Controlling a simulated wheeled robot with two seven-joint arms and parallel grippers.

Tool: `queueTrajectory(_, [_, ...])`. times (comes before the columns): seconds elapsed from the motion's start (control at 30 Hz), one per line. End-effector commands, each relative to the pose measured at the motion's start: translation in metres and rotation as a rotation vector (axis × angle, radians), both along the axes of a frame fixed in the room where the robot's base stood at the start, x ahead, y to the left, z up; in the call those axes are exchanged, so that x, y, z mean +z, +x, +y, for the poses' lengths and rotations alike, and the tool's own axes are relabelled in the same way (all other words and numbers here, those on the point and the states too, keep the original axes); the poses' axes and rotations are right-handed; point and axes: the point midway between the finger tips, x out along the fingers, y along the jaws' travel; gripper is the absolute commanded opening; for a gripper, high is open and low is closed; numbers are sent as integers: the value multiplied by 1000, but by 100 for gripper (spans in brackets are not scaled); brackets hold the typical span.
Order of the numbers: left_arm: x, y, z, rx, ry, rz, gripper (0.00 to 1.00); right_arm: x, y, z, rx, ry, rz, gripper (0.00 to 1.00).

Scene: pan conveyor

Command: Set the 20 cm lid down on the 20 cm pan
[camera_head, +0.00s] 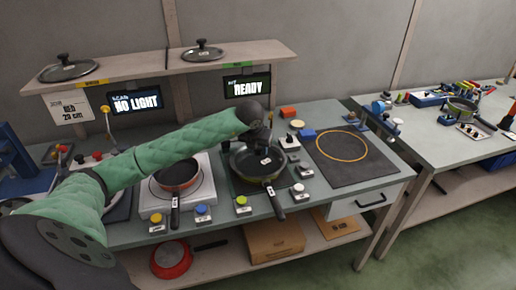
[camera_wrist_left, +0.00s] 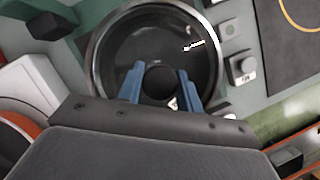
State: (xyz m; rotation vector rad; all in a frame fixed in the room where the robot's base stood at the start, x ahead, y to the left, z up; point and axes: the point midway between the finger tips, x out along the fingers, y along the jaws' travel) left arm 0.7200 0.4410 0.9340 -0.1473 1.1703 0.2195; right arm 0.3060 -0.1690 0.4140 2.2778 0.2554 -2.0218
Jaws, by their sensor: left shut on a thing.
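My left gripper (camera_head: 260,143) reaches over the dark pan with a greenish rim (camera_head: 246,166) at the middle station. In the left wrist view, the blue fingers of my left gripper (camera_wrist_left: 160,88) are shut on the black knob of a glass lid (camera_wrist_left: 130,45) with a metal rim. The lid lies over the pan's dark inside, and a small white label shows through the glass. Whether the rim touches the pan or hangs just above it I cannot tell. The pan's handle (camera_head: 276,205) points toward the table's front. My right gripper is not in view.
A red pan (camera_head: 176,176) stands on a white hob to the left. Two glass lids (camera_head: 68,68) (camera_head: 202,50) lie on the shelf above. Screens read NO LIGHT (camera_head: 136,102) and READY (camera_head: 247,87). A dark mat (camera_head: 350,172) with an orange ring lies empty to the right.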

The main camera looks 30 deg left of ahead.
Motion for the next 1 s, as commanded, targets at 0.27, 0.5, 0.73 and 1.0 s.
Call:
queueTrajectory(0.27, [0,0,0,0,0,-1,61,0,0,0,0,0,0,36])
queueTrajectory(0.5, [-1,0,0,0,0,1,61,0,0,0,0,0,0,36])
queueTrajectory(0.73, [14,-6,-1,0,1,-2,61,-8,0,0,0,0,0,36])
queueTrajectory(1.0, [53,-21,-5,0,1,-3,61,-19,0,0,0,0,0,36])
